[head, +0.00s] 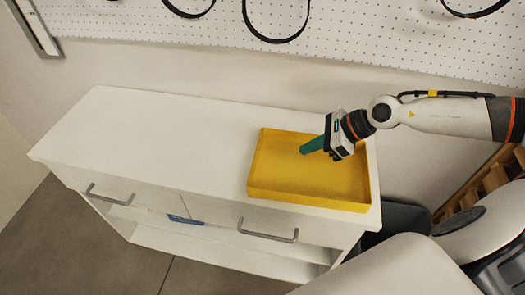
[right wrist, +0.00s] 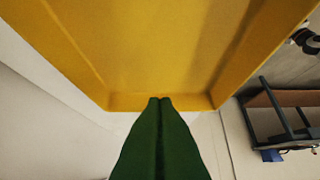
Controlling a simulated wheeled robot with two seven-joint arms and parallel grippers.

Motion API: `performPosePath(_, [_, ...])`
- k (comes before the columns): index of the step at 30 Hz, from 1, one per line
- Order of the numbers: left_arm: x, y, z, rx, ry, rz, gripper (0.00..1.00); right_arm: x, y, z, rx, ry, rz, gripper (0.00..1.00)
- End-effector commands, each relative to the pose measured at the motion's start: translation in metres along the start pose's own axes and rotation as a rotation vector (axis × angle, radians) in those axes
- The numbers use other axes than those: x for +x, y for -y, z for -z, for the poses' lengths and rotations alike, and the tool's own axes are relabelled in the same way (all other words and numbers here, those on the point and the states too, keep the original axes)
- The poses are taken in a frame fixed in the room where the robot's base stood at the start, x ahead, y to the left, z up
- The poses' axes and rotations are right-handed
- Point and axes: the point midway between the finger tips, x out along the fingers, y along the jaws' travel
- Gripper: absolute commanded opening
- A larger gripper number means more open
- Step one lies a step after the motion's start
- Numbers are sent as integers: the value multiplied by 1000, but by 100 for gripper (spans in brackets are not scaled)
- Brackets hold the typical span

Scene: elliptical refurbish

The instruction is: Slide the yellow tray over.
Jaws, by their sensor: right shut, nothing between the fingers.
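The yellow tray (head: 285,172) lies on the right part of the white cabinet top. It is a shallow rectangle with a low rim, and it looks empty. My right gripper (head: 303,150) comes in from the right, and its green fingers show over the tray. In the right wrist view the tray (right wrist: 150,40) fills the upper part. The closed fingertips (right wrist: 160,100) overlap one short edge of it there. I cannot tell whether they touch it. The fingers are together with nothing between them. My left gripper is out of view.
The white cabinet top (head: 150,130) is bare to the left of the tray. The cabinet has drawer handles (head: 268,232) on its front. A pegboard wall (head: 350,30) with black hoops stands behind. A dark bin (head: 400,222) and a wooden rack (head: 490,180) are at the right.

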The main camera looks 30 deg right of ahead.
Motion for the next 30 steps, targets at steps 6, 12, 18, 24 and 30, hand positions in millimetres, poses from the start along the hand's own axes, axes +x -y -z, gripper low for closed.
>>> performPosePath(6, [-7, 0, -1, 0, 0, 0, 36, 30, 1, 4, 7, -11, 4, 0])
performPosePath(12, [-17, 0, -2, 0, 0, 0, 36, 71, 2, 5, 8, -11, 4, 0])
performPosePath(18, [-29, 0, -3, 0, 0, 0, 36, 104, 1, 16, 5, -10, 3, 0])
performPosePath(24, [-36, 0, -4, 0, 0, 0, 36, 120, 1, 28, 8, -6, 2, 0])
performPosePath(30, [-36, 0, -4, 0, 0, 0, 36, 124, 1, 31, 7, -5, 1, 0])
